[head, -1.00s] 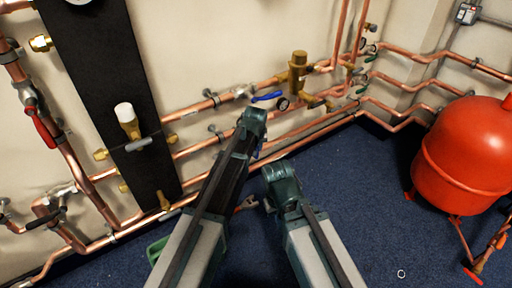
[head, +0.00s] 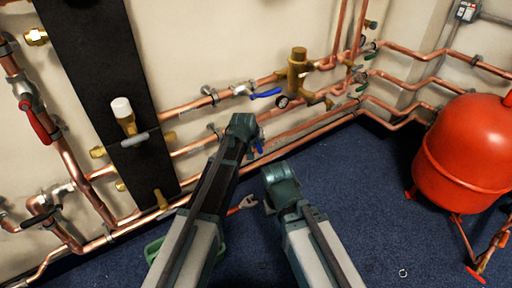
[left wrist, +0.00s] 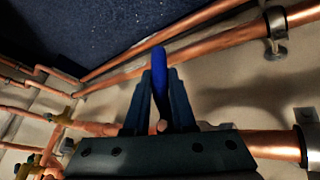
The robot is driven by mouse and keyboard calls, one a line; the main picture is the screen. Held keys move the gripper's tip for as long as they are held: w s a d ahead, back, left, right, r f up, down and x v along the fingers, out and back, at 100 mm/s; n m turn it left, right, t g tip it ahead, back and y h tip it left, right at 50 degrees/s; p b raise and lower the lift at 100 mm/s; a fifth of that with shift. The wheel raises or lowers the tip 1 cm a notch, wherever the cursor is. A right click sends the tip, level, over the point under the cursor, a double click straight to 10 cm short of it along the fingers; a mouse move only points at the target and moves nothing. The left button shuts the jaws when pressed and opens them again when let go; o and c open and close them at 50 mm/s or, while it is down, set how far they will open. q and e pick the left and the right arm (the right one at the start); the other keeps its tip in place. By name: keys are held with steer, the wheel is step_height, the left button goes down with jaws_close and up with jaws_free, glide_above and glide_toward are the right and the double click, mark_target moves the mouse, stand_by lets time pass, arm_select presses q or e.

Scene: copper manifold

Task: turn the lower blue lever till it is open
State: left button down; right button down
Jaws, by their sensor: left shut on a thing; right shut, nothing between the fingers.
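The lower blue lever (head: 259,146) shows only in part in the head view, just right of my left gripper (head: 242,126), which hides the rest. In the left wrist view the blue lever (left wrist: 159,62) stands between the fingers of my left gripper (left wrist: 160,90), its rounded end sticking out past them. My left gripper is shut on it. The lever's base and valve body are mostly hidden. My right gripper (head: 280,180) is shut and empty, over the floor to the lower right of the left one.
An upper blue lever (head: 266,94) sits on the pipe above, beside a brass fitting (head: 297,68). Copper pipes (head: 290,135) run along the wall. A red tank (head: 465,150) stands at right. A red-handled tool (head: 243,204) lies on the blue floor (head: 350,190), which is largely clear.

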arm_select(q)
steer(key=t+h+b, duration=0.2)
steer(key=shift+w+d+n+b, duration=0.25)
steer(key=shift+d+n+b, duration=0.05)
steer(key=shift+d+b, duration=0.1)
steer(key=shift+w+d+r+t+h+b, duration=0.1)
steer(key=shift+d+r+t+h+b, duration=0.05)
steer(key=shift+r+t+h+b, duration=0.2)
steer(key=shift+h, duration=0.25)
steer(key=c, duration=0.8)
jaws_free()
steer(key=shift+w, duration=0.1)
steer(key=shift+o, duration=0.2)
steer(key=p+v, duration=0.8)
steer(key=v, duration=0.6)
steer(key=shift+p, duration=0.35)
steer(key=shift+d, duration=0.1)
